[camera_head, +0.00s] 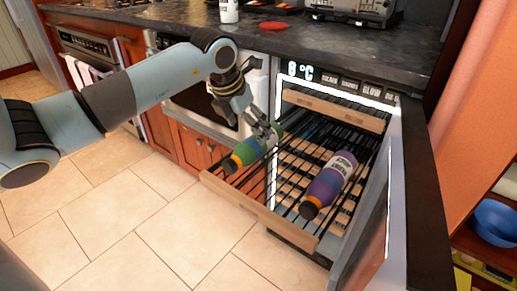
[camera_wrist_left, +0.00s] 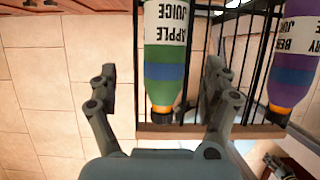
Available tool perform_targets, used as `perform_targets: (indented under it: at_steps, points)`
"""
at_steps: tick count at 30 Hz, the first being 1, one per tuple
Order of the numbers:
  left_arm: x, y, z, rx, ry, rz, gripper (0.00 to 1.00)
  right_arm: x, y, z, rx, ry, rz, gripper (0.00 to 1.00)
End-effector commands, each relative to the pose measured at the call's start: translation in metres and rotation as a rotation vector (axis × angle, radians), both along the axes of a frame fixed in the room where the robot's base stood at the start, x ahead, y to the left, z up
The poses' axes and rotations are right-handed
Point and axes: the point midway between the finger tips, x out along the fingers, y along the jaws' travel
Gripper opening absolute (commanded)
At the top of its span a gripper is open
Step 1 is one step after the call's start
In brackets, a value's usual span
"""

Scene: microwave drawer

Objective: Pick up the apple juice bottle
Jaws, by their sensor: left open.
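The apple juice bottle (camera_head: 246,153) is green with a blue band and an orange-and-black cap. It lies on its side on the pulled-out wire rack (camera_head: 259,210) of the cooler. In the left wrist view the bottle (camera_wrist_left: 166,72) shows its "APPLE JUICE" label, cap toward me. My left gripper (camera_head: 262,135) is open above the bottle and partly hides it in the head view. In the wrist view the fingers of the left gripper (camera_wrist_left: 160,92) stand on both sides of it, with gaps.
A purple berry juice bottle (camera_head: 329,185) lies on the same rack to the right. The cooler's open door (camera_head: 402,200) stands at the right. A wooden strip (camera_wrist_left: 213,131) edges the rack's front. Tiled floor (camera_head: 150,235) lies clear in front.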

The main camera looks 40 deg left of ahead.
Motion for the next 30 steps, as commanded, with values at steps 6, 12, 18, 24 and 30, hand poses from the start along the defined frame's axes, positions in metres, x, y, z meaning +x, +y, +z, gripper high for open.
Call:
perform_targets:
  at_steps: [6,12,18,24,30]
  points:
    - [0.008,-0.001,-0.019,-0.002,0.0,0.0,0.83,-0.001,0.0,-0.005,0.0,0.002,0.0,0.4]
    - [0.022,-0.005,-0.048,-0.003,0.002,0.001,0.83,-0.004,-0.001,-0.013,-0.001,0.006,0.001,0.4]
    - [0.028,-0.004,-0.06,-0.001,0.0,0.0,0.83,-0.004,-0.002,-0.015,-0.002,0.008,0.001,0.4]
    - [0.027,-0.004,-0.059,-0.001,0.0,0.0,0.79,-0.004,-0.002,-0.015,-0.002,0.008,0.001,0.4]
    - [0.027,-0.004,-0.059,-0.001,0.0,0.0,0.53,-0.005,-0.002,-0.015,-0.002,0.008,0.0,0.4]
